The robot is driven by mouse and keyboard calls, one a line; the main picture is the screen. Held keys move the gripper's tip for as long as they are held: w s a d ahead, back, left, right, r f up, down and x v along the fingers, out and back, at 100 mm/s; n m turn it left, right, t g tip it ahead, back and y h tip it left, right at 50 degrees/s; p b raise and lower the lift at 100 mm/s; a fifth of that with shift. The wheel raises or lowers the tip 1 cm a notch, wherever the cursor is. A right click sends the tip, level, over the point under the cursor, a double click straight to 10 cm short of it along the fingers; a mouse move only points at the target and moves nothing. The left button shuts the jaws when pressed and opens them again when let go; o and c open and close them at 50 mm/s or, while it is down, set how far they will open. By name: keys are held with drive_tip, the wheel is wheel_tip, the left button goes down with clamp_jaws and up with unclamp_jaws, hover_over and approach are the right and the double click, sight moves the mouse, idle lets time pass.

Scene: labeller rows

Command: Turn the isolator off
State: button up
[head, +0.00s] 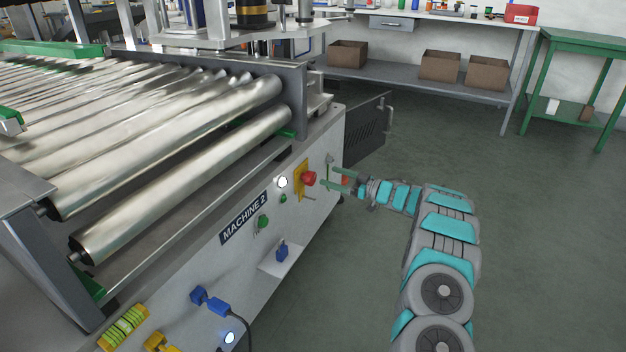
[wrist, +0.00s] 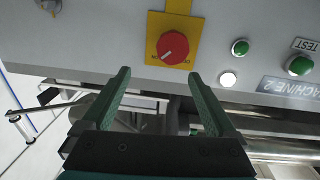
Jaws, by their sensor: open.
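The isolator is a red rotary knob (head: 309,178) on a yellow plate (head: 299,183), on the white side panel of Machine 2. In the wrist view, the red knob (wrist: 172,47) sits just beyond the fingertips and between their lines, with a pale mark on its face. The yellow plate (wrist: 155,24) shows around it. My gripper (head: 333,177) is open and empty, close in front of the knob, reaching in from the right. In the wrist view my gripper (wrist: 162,76) has both green fingers apart, with a visible gap to the knob.
A white light (head: 282,182), a green button (head: 263,222) and blue plugs (head: 215,302) are on the same panel. Another knob (wrist: 47,5) shows at the wrist view's top left. A dark open door (head: 368,130) stands behind my gripper. Floor on the right is clear.

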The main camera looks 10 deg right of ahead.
sight(314, 178)
drive_tip(key=shift+g+y, duration=0.4)
drive_tip(key=shift+g, duration=0.1)
drive_tip(key=w+a, duration=0.1)
drive_tip(key=a, duration=0.1)
drive_tip(key=w+a+f, duration=0.1)
drive_tip(key=a, duration=0.1)
drive_tip(key=w+a+f, duration=0.1)
drive_tip(key=a, duration=0.1)
drive_tip(key=shift+w+a, duration=0.1)
drive_tip(key=shift+a, duration=0.2)
drive_tip(key=c, duration=1.4)
drive_tip(key=shift+o, duration=0.2)
